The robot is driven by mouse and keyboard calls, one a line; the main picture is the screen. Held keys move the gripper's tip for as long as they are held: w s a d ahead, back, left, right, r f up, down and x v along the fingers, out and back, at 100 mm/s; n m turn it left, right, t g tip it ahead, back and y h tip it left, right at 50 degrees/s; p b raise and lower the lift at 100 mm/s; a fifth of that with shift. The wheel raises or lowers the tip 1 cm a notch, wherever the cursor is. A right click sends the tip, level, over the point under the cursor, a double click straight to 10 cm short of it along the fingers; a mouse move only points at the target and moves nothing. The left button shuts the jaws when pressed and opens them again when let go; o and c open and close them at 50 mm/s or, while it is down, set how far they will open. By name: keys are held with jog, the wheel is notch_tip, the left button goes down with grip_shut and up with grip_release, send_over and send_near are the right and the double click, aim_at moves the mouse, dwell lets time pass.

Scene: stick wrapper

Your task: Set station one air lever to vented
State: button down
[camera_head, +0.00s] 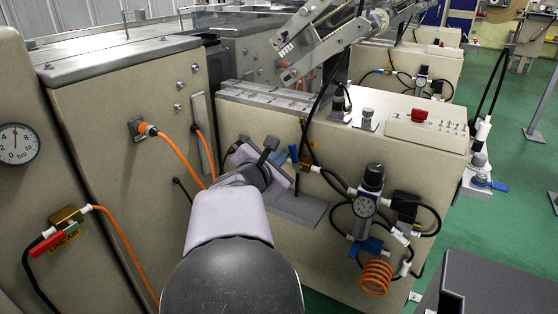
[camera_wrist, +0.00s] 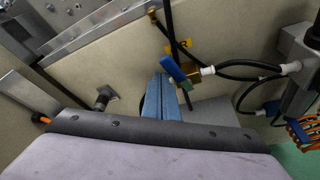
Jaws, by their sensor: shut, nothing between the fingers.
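The station air valve has a blue lever (camera_head: 293,153) and a brass body (camera_head: 305,163), mounted on the front of the beige cabinet. In the wrist view the blue lever (camera_wrist: 172,68) slants across the brass body (camera_wrist: 190,73), beside a yellow label (camera_wrist: 184,44) that is partly covered. My gripper (camera_head: 277,148) is shut and empty, just left of the lever in the head view. In the wrist view my gripper's blue-grey fingertips (camera_wrist: 161,80) lie together just below the lever's lower end. I cannot tell whether they touch it. The label's full wording cannot be read.
A pressure regulator with a gauge (camera_head: 364,207) and black hoses sits right of the valve, above a coiled orange hose (camera_head: 375,278). A red-handled line air valve (camera_head: 57,240) and a dial gauge (camera_head: 16,144) are at the far left. A grey ledge (camera_head: 301,211) lies below the blue-levered valve.

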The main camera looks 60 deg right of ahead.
jog(key=a+p, duration=0.1)
jog(key=a, duration=0.8)
jog(key=shift+w+a, duration=0.25)
jog(key=shift+w, duration=0.1)
jog(key=shift+f, duration=0.1)
dwell(0.6)
